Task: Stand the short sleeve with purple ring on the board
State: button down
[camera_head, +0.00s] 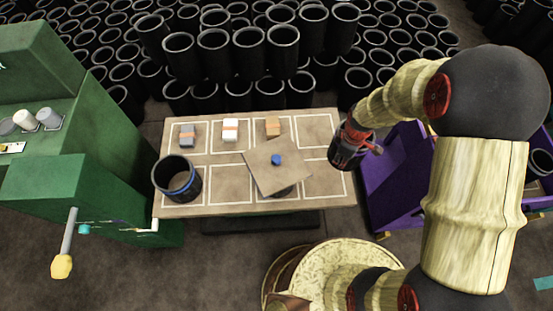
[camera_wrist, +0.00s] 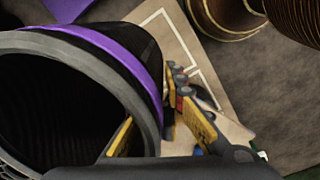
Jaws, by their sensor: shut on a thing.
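The short black sleeve with a purple ring (camera_wrist: 135,48) fills the left of the wrist view, its open mouth facing the camera. My gripper (camera_wrist: 158,128) is shut on its wall, one yellow finger inside the mouth and one outside. In the head view my gripper (camera_head: 358,130) holds the sleeve (camera_head: 344,154) tilted, at the table's right edge; its height there is hard to judge. A square tan board (camera_head: 262,178) with a blue knob (camera_head: 276,159) lies turned on top of a dark round thing (camera_head: 283,193), mostly hidden beneath it.
A tan table (camera_head: 205,203) has white-outlined cells. A black sleeve with a blue ring (camera_head: 178,179) stands at its left; three small blocks (camera_head: 187,134) (camera_head: 230,130) (camera_head: 272,126) line the back. A green machine (camera_head: 75,165) stands left, a purple bin (camera_head: 392,175) right, many black sleeves (camera_head: 214,50) behind.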

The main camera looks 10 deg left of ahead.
jog(key=s+a+r+n+p, duration=0.2)
jog(key=s+r+n+p, duration=0.15)
jog(key=r+n, duration=0.4)
jog(key=s+a+r+n+p, duration=0.2)
jog(key=s+r+n, duration=0.3)
jog(key=r+n, duration=0.25)
jog(key=s+a+n+b, duration=0.3)
jog(key=s+a+b, duration=0.2)
jog(key=s+a, duration=0.25)
jog(key=shift+m, duration=0.3)
jog(key=shift+w+a+f+b, duration=0.9)
jog(key=shift+w+f, duration=1.1)
jog(key=shift+f, duration=0.25)
jog(key=shift+w+a+f+b, duration=0.85)
jog(key=shift+w+f, duration=1.1)
jog(key=shift+f, duration=0.25)
jog(key=shift+w+a+f+b, duration=0.85)
jog(key=shift+w+f, duration=1.15)
jog(key=shift+f, duration=0.25)
jog(key=shift+f, duration=0.6)
